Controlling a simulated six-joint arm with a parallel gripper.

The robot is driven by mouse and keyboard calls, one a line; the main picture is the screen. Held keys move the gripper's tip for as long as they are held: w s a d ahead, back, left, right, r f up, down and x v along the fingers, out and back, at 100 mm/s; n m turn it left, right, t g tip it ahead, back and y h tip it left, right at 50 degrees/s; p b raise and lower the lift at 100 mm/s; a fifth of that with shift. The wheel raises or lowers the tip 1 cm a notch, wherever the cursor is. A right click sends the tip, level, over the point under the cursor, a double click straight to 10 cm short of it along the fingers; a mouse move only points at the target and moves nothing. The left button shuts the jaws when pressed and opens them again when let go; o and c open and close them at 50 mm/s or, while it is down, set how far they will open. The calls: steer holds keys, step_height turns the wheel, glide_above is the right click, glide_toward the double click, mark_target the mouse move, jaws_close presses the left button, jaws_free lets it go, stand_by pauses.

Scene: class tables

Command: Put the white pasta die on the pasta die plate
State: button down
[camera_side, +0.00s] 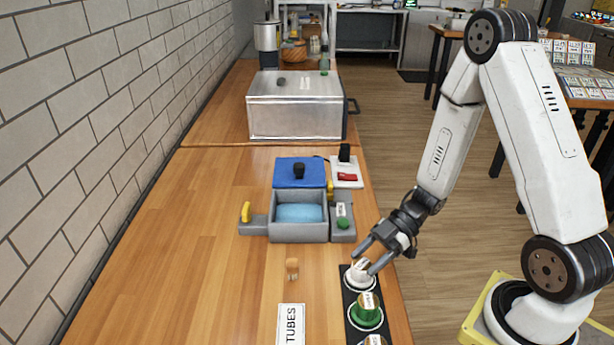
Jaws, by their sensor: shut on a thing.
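The white pasta die (360,268) is at the far end of a black strip-shaped plate (350,317) at the table's right edge. My gripper (367,261) reaches in from the right, with its fingers around the top of the white die. It is shut on the die. The die is at or just above its round white-rimmed place; I cannot tell whether it touches. A green die (366,306) sits in the neighbouring place, and an orange-brown one (373,340) is cut off at the bottom edge.
A grey machine (285,232) with blue contents and a blue lid (299,172) stands beyond the plate. A metal box (296,108) stands farther back. The left table is clear.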

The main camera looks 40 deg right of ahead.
steer(key=shift+f, duration=0.2)
steer(key=shift+c, duration=0.4)
jaws_free()
steer(key=shift+r, duration=0.15)
steer(key=shift+d+r, duration=0.15)
steer(key=v, duration=1.1)
steer(key=shift+d, duration=0.35)
